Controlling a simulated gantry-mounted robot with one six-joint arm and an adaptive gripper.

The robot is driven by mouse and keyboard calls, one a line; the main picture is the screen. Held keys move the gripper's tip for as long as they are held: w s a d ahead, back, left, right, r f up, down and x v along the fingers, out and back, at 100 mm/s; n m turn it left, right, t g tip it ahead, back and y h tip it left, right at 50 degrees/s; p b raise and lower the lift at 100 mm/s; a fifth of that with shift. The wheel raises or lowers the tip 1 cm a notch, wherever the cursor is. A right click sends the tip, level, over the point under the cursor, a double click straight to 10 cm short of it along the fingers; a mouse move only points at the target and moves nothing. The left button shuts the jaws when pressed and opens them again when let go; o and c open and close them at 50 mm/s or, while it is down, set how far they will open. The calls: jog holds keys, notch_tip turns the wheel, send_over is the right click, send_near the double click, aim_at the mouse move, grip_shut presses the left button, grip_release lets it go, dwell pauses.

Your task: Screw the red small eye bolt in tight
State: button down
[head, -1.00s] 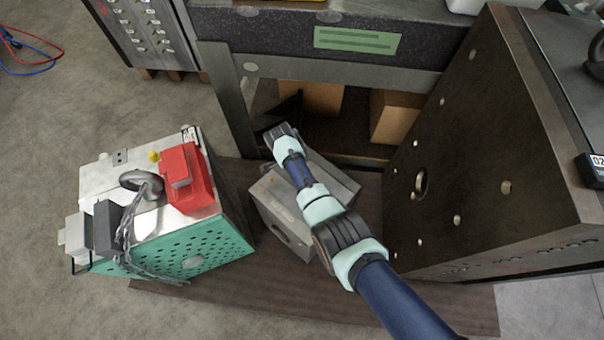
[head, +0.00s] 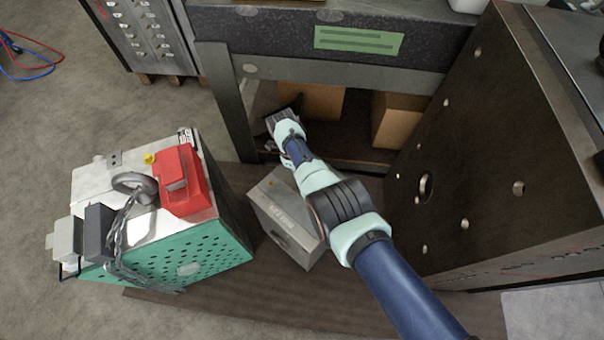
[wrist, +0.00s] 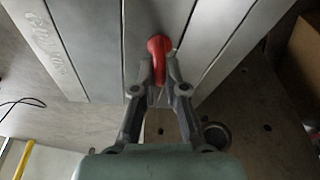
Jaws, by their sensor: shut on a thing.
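In the wrist view the red small eye bolt (wrist: 159,46) stands out against the striped grey metal plates (wrist: 105,45) of a mould base. My gripper (wrist: 159,82) is shut on the lower part of the eye bolt, one finger on each side. The bolt's shank is hidden, so I cannot tell how deep it sits. In the head view my gripper (head: 284,122) is at the far end of my arm, largely hidden by the wrist. The eye bolt does not show there. A small grey mould base (head: 285,218) lies below the arm.
A mould base with a teal side (head: 190,255) and a red block (head: 182,180) stands at left. A large dark mould plate (head: 470,150) rises at right. A workbench (head: 270,28) with cardboard boxes (head: 318,100) under it is behind.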

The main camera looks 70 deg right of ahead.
jog(key=c, duration=1.1)
grip_release()
jog(key=shift+c, duration=0.2)
notch_tip(320, 180, up, 5)
jog(key=p, duration=0.5)
jog(key=shift+r, duration=0.1)
jog(key=shift+c, duration=0.3)
